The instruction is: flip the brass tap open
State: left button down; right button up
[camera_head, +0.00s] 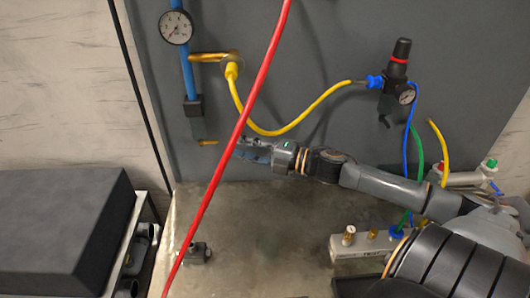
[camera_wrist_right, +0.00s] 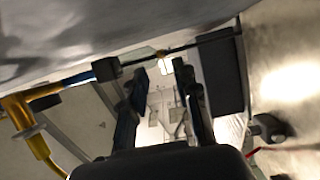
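The brass tap shows as a small brass piece (camera_head: 208,143) below the black block (camera_head: 193,107) at the lower end of the blue pipe (camera_head: 187,75). In the right wrist view, a small brass spot (camera_wrist_right: 162,53) shows on a thin dark line beyond the gap between my fingers. My right gripper (camera_head: 240,150) reaches in from the right, its tips a little right of the brass piece. The right wrist view shows its two fingers (camera_wrist_right: 158,68) spread apart with nothing between them. Contact with the tap cannot be seen. My left gripper is not in view.
A red hose (camera_head: 250,105) crosses the head view in front of my right fingertips. A yellow hose (camera_head: 272,132) loops above the gripper from the brass branch pipe (camera_head: 210,57). A dark box (camera_head: 60,230) stands at lower left. A small dark fitting (camera_head: 195,252) sits on the floor.

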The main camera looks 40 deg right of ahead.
jog(key=shift+v, duration=3)
jog(key=shift+f, duration=0.1)
